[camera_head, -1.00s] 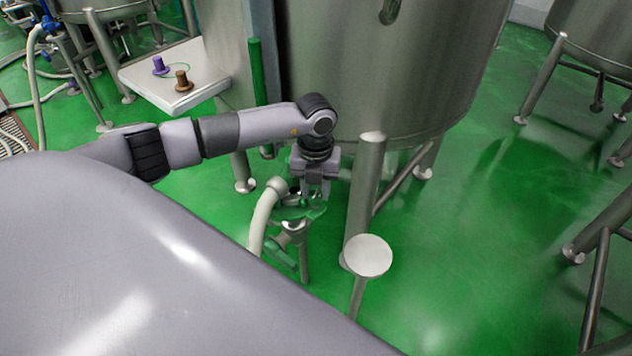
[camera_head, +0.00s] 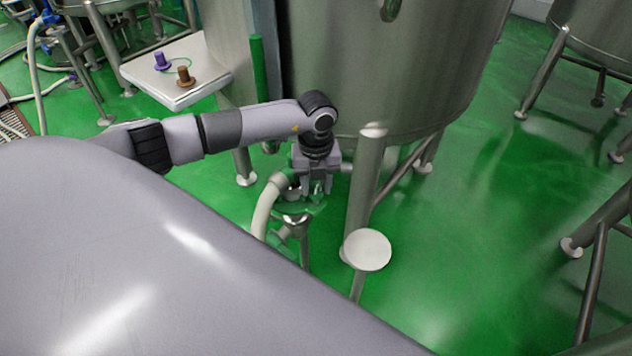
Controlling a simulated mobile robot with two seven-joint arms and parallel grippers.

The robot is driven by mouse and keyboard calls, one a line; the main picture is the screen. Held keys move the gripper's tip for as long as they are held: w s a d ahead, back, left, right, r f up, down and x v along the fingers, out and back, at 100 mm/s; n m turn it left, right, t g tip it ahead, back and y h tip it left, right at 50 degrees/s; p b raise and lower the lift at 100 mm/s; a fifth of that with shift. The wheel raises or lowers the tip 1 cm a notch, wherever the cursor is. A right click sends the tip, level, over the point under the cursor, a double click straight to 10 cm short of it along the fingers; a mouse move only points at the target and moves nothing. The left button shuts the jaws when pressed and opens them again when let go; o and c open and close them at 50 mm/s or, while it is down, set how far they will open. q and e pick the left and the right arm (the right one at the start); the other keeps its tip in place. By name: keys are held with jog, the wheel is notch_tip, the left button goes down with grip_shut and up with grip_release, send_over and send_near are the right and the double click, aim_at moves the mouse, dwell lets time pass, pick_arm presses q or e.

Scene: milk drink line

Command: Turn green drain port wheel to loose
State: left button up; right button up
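The green drain port wheel (camera_head: 312,208) sits low under the large steel tank, on the pipework beside a pale hose. It is small in view and partly covered by my gripper. My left gripper (camera_head: 316,192) points down from above, with its fingers at the wheel. Whether the fingers touch the wheel or grip its rim cannot be made out, and the finger gap is too small to judge. My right gripper is not in view.
The steel tank (camera_head: 385,75) rises behind my arm, with a leg (camera_head: 362,190) right of the wheel. A pale hose (camera_head: 264,208) curves at its left. A round pale plate (camera_head: 367,250) stands in front. A tray (camera_head: 205,85) holds purple and brown pieces. Green floor at right is open.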

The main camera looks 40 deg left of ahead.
aim_at(316, 188)
pick_arm(q)
jog(key=shift+o, duration=1.1)
jog(key=shift+r+p, duration=0.35)
jog(key=shift+r, duration=3.25)
